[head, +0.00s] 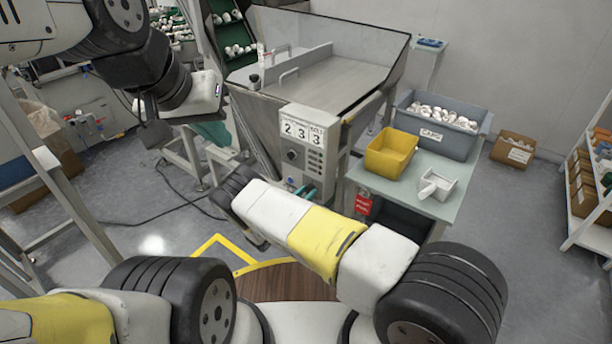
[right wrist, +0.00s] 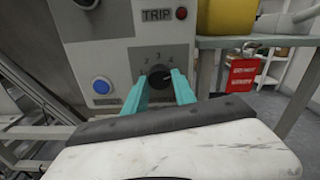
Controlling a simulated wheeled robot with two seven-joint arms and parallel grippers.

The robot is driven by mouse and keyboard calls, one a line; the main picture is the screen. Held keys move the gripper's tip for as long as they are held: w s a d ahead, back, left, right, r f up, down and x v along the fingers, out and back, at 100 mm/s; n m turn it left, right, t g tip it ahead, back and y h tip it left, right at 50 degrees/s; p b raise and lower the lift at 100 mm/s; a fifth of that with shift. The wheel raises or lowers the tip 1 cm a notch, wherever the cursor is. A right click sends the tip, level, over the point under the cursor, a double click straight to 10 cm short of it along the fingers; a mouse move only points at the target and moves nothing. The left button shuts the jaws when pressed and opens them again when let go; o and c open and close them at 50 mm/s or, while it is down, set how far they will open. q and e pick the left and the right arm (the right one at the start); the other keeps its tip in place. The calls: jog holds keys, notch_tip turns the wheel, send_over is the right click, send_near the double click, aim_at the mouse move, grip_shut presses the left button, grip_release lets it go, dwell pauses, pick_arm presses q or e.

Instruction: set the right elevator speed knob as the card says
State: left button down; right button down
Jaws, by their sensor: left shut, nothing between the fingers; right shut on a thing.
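The card (head: 302,131) on the control panel shows 2, 3, 3 in large figures; its small print is too small to read. In the right wrist view, a dark round knob (right wrist: 159,75) sits under the figures 2, 3 and 4. A pale mark on it points to its right side, but I cannot read the exact setting. The teal fingers of my right gripper (right wrist: 160,88) are shut on this knob, one each side. In the head view my right forearm partly covers this area. My left gripper (head: 213,133) is shut and empty, left of the panel.
A blue button (right wrist: 102,86) is left of the knob, and a red light marked TRIP (right wrist: 181,13) is above. Another dark knob (head: 292,155) is higher on the panel. A table with a yellow bin (head: 391,153) and a grey crate (head: 437,139) stands close on the right.

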jog(key=n, duration=1.3)
jog(key=shift+n, duration=0.4)
dwell(0.4)
jog(key=c, duration=1)
grip_release()
jog(key=shift+s, duration=0.1)
jog(key=v, duration=0.7)
jog(key=shift+s+a, duration=0.2)
jog(key=shift+s, duration=0.1)
